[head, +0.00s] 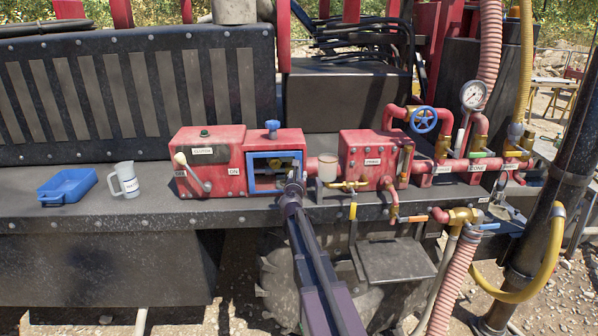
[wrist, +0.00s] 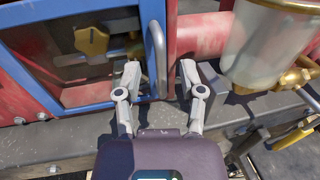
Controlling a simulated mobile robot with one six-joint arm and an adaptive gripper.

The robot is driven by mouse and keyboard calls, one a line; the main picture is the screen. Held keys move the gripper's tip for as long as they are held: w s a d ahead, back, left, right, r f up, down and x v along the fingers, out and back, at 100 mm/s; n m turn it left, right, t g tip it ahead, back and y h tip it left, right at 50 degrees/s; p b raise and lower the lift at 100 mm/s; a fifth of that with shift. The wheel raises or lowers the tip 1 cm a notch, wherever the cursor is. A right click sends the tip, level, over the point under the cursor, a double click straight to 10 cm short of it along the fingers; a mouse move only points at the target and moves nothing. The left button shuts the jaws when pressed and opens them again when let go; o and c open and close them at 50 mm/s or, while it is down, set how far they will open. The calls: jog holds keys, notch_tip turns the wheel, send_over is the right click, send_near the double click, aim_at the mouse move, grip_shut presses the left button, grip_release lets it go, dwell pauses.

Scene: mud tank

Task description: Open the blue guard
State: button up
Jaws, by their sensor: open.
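The blue guard (head: 271,154) is a blue frame on the front of a red box, and it looks closed over the opening. In the wrist view the guard's frame (wrist: 30,75) fills the left side, with a brass knob (wrist: 91,40) seen through it. An upright grey-blue bar handle (wrist: 157,62) stands at the guard's right side. My gripper (wrist: 161,72) is open, its two fingers pointing at the guard. The handle appears between the fingertips; I cannot tell whether they touch it. In the head view my gripper (head: 295,181) covers the guard's right edge.
A red box with a lever (head: 206,160) stands left of the guard. A cloudy cup (wrist: 263,45) and red pipe are close right of my gripper. A blue tray (head: 67,187) and white jug (head: 126,179) sit at left on the ledge.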

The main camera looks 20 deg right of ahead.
aim_at(299, 171)
jog(key=shift+x, duration=2.05)
grip_shut()
